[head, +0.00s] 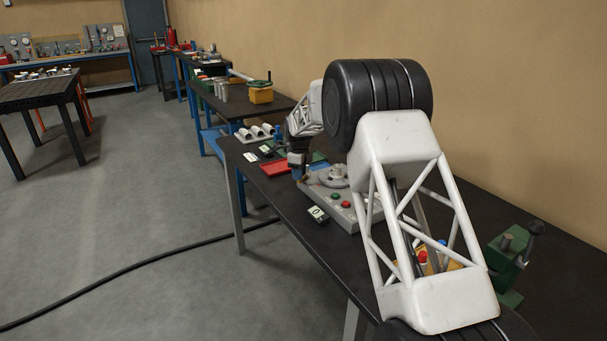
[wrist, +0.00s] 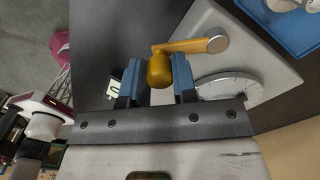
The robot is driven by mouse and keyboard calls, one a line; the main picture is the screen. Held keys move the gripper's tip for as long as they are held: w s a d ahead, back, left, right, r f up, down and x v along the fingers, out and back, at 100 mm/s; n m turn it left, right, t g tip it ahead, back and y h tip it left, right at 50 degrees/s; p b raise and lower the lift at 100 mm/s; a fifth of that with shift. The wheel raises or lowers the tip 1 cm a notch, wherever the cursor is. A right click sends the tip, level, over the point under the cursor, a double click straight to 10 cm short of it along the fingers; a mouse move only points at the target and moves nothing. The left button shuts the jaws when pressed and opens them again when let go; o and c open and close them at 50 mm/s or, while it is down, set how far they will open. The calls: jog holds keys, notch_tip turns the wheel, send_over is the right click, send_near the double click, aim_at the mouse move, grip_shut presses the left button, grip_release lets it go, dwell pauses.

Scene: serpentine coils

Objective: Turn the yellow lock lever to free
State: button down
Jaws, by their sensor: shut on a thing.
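The yellow lock lever (wrist: 185,47) is in the wrist view, on the grey housing (wrist: 275,75). Its arm runs from a round pale pivot cap at the right to a rounded knob (wrist: 159,70) at the left. My gripper (wrist: 158,82) has its two blue fingers on either side of this knob and is shut on it. In the head view my gripper (head: 297,166) is low over the left end of the grey housing (head: 327,193). The lever cannot be made out there.
A graduated dial (wrist: 228,87) lies close to the right finger. A small card marked 0 (head: 318,214) is by the housing's front edge. Green (head: 333,197) and red (head: 345,204) buttons are on the housing. A red tray (head: 275,167) lies behind. A green vise (head: 508,255) stands at right.

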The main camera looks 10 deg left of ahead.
jog(key=shift+w+a+m, duration=0.15)
jog(key=shift+a+m, duration=0.35)
jog(key=shift+m, duration=0.45)
jog(key=shift+w+a+m, duration=0.1)
jog(key=shift+a+m, duration=0.4)
jog(key=shift+m, duration=0.45)
jog(key=c, duration=0.9)
grip_release()
jog(key=shift+r, duration=0.15)
notch_tip(320, 180, up, 8)
jog(key=shift+f, duration=0.2)
jog(key=shift+d, duration=0.1)
